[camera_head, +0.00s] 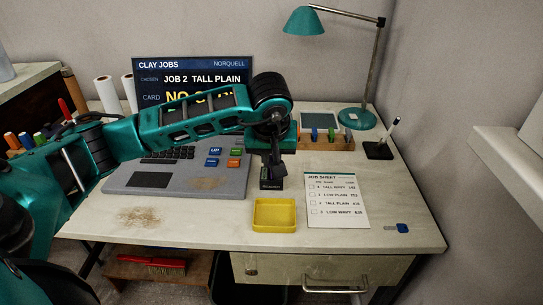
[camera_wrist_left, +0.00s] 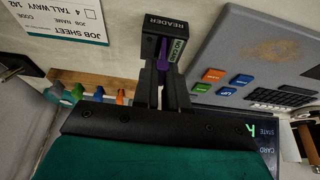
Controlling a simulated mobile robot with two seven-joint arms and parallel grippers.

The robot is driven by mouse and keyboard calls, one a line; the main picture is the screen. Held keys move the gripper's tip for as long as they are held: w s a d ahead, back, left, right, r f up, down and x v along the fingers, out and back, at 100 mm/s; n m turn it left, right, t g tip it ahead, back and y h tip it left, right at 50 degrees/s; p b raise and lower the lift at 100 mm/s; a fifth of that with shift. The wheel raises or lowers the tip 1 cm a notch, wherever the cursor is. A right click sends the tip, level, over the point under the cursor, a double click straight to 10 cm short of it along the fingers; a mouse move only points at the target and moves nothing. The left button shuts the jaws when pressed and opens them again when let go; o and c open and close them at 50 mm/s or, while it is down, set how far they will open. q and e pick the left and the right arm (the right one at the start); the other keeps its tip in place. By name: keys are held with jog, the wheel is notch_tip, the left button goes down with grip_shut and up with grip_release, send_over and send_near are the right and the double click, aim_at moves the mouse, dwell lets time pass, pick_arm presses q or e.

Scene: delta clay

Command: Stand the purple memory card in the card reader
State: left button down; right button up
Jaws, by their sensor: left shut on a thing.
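The purple memory card (camera_wrist_left: 163,52) shows as a thin strip between the fingers of my left gripper (camera_wrist_left: 163,68), which is shut on it. Its far end meets the black card reader (camera_wrist_left: 168,26), marked READER and NO CARD, in the left wrist view. I cannot tell whether the card's end is inside the slot. In the head view my left gripper (camera_head: 273,163) points down over the reader (camera_head: 271,184), behind the yellow tray; the card is hidden there. The laptop screen (camera_head: 190,64) reads JOB 2 TALL PLAIN, with the card line partly covered. My right gripper is not in view.
An empty yellow tray (camera_head: 274,226) is in front of the reader. The grey keyboard unit (camera_head: 178,188) is left, and the job sheet (camera_head: 338,205) right. A wooden rack (camera_head: 340,144) of coloured cards, a teal lamp (camera_head: 357,118) and a pen stand (camera_head: 378,150) are behind. A blue item (camera_head: 398,228) lies front right.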

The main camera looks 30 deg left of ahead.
pick_arm(q)
jog(key=shift+f+b, duration=0.5)
jog(key=shift+f, duration=0.2)
jog(key=shift+f, duration=0.1)
jog(key=c, duration=0.8)
grip_release()
jog(key=shift+r+p, duration=2.45)
jog(key=shift+r, duration=1.1)
jog(key=shift+s+f, duration=0.1)
